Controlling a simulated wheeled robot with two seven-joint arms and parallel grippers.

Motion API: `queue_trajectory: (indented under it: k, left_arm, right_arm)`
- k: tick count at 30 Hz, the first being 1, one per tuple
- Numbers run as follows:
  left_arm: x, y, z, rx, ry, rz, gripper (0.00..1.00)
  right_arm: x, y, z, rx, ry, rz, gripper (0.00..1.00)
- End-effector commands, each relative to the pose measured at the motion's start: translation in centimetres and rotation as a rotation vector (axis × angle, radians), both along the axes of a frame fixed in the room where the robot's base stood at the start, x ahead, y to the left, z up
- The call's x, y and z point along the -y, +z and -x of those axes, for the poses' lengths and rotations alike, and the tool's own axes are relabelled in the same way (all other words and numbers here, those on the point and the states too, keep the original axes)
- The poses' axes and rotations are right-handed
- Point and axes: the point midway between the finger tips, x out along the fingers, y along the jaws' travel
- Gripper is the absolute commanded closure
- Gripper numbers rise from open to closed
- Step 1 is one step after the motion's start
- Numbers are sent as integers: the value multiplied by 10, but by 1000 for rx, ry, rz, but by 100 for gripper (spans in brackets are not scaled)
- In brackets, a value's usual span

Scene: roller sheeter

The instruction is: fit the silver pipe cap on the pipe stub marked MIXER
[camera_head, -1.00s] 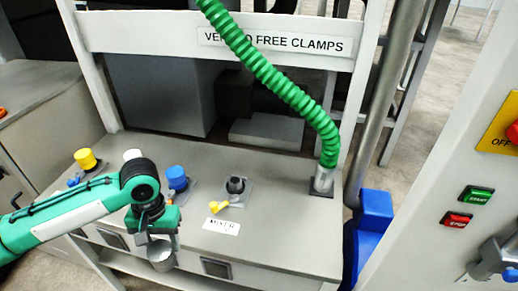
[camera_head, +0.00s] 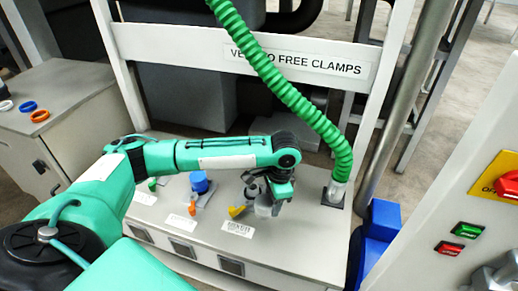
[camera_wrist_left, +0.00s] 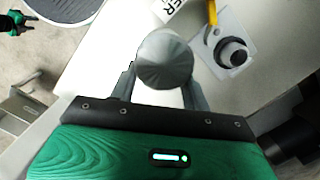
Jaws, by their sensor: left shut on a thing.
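The silver pipe cap (camera_wrist_left: 164,60) is between the fingers of my left gripper (camera_wrist_left: 160,88), which is shut on it. In the head view, my left gripper (camera_head: 268,200) holds the cap (camera_head: 264,210) above the bench, just right of the MIXER stub (camera_head: 251,191). The stub is partly hidden by my gripper there. In the wrist view the open dark stub (camera_wrist_left: 235,52) stands on its square plate to the right of the cap, apart from it, with a yellow lever beside it. The MIXER label (camera_head: 238,229) lies in front of the stub. My right gripper is not in view.
A blue-capped stub (camera_head: 199,182) stands left of the MIXER stub. A green hose (camera_head: 300,105) comes down to a fitting (camera_head: 335,194) at the right. My left arm covers the bench's left part. The side cabinet (camera_head: 80,115) carries several coloured rings.

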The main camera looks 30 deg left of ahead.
Motion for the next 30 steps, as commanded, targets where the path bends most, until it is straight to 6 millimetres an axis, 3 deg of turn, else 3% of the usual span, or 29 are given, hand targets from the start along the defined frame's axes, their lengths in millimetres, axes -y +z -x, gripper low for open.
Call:
queue_trajectory:
  k: [1, 18, 24, 30]
  left_arm:
    - [-5, 14, -6, -1, -71, 0, 78]
    - [-72, 50, -54, -4, -970, 1, 78]
    - [-89, 53, -61, -4, -1178, 1, 78]
    - [-95, 52, -64, -3, -1255, 1, 78]
  right_arm:
    - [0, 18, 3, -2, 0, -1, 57]
    - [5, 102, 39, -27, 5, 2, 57]
    - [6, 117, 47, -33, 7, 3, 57]
    - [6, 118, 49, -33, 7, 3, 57]
